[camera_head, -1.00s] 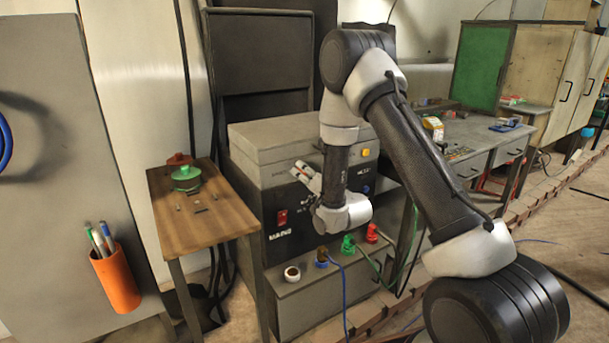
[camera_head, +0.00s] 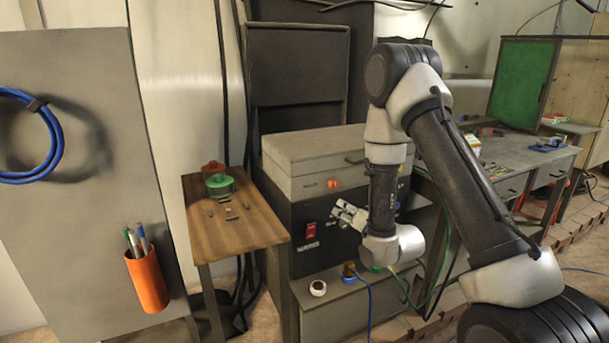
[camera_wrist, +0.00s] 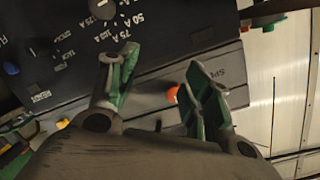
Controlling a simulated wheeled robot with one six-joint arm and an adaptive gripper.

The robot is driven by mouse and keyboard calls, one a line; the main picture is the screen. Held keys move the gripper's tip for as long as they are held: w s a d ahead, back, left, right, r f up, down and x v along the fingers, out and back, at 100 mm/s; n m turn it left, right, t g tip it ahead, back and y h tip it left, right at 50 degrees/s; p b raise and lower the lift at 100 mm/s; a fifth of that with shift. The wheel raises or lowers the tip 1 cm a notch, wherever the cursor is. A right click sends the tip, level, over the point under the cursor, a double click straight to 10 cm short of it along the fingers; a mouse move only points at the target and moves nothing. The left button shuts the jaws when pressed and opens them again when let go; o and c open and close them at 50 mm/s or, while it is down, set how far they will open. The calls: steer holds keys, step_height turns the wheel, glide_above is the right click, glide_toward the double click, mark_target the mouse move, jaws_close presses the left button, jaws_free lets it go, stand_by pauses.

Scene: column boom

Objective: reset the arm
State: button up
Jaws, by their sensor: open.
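My gripper (camera_head: 347,213) is in front of the dark front of a machine (camera_head: 276,219) with a grey lid. Its fingers point to the left in the head view. In the wrist view my gripper (camera_wrist: 158,80) has its two green-padded fingers apart, with nothing between them. Behind the fingers are the machine's dark panel with printed amp markings (camera_wrist: 120,35) and an orange knob (camera_wrist: 172,94). The same machine shows an orange knob (camera_head: 334,184) and a red switch (camera_head: 310,230) in the head view. I cannot tell how far the fingertips are from the panel.
An orange pen cup (camera_head: 147,281) hangs on a grey panel. Coloured connectors with cables sit on the ledge below. A workbench (camera_head: 520,160) stands at right.

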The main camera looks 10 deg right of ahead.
steer(key=s+d+f+n+g+h, duration=0.2)
steer(key=s+f+g, duration=0.3)
steer(key=f, duration=0.5)
steer(key=s+d+r+n+g+h, duration=0.2)
steer(key=s+d+g, duration=0.3)
steer(key=s, duration=0.4)
steer(key=s+d+r, duration=0.2)
steer(key=s+r, duration=0.9)
steer(key=r, duration=0.4)
steer(key=s+d+r+h, duration=0.1)
steer(key=s+d+r, duration=0.2)
steer(key=s+r, duration=0.8)
step_height(320, 180, up, 5)
steer(key=shift+s+d+r+g, duration=0.1)
steer(key=shift+s+d+g, duration=0.15)
steer(key=shift+s+g, duration=0.15)
